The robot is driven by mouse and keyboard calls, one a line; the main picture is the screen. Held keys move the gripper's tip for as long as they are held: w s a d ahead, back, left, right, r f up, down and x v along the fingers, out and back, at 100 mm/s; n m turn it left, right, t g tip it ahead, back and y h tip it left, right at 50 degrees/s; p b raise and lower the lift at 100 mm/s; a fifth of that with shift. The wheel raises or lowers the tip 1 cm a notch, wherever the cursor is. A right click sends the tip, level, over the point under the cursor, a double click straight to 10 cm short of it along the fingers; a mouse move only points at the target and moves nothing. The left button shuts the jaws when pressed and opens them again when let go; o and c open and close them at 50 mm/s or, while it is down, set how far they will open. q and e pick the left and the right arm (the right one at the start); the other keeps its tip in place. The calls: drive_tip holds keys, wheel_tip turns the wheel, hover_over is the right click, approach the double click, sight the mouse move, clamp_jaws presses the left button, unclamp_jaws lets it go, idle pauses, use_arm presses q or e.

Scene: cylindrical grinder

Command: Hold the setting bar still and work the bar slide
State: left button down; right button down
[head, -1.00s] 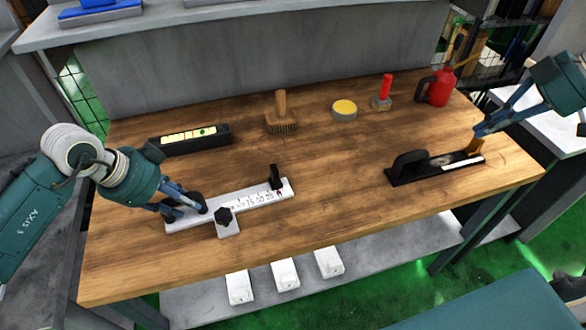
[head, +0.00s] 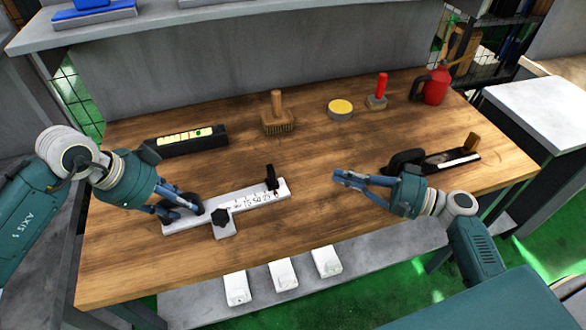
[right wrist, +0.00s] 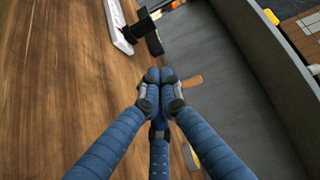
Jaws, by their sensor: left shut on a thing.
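The white setting bar (head: 245,200) lies on the wooden bench with a printed scale. A white block with a black star knob (head: 221,216) sits at its front edge, and a black upright piece (head: 271,179) stands near its right end. I cannot tell which of these is the bar slide. My left gripper (head: 188,209) is shut on the dark grip at the bar's left end. My right gripper (head: 340,178) is in the air right of the bar, fingertips together and empty.
A black fixture (head: 438,162) with a yellow-brown piece lies on the right, partly behind my right arm. A level (head: 190,142), brush (head: 278,118), yellow-topped tin (head: 340,108), red-handled tool (head: 380,92) and red can (head: 434,87) stand at the back. The bench middle is clear.

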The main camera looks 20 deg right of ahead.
sight(272, 177)
drive_tip(key=shift+w+a+f+m, duration=0.15)
drive_tip(key=shift+a+m, duration=0.15)
drive_tip(key=shift+a, duration=0.05)
drive_tip(key=x, duration=0.9)
drive_tip(key=shift+w+a, duration=0.1)
drive_tip(key=shift+w, duration=0.1)
use_arm(q)
drive_tip(key=shift+w, duration=0.1)
use_arm(e)
drive_tip(key=a, duration=0.2)
drive_tip(key=shift+a, duration=0.3)
drive_tip(key=shift+s+a, duration=0.1)
drive_tip(key=shift+a, duration=0.65)
drive_tip(key=shift+a, duration=0.1)
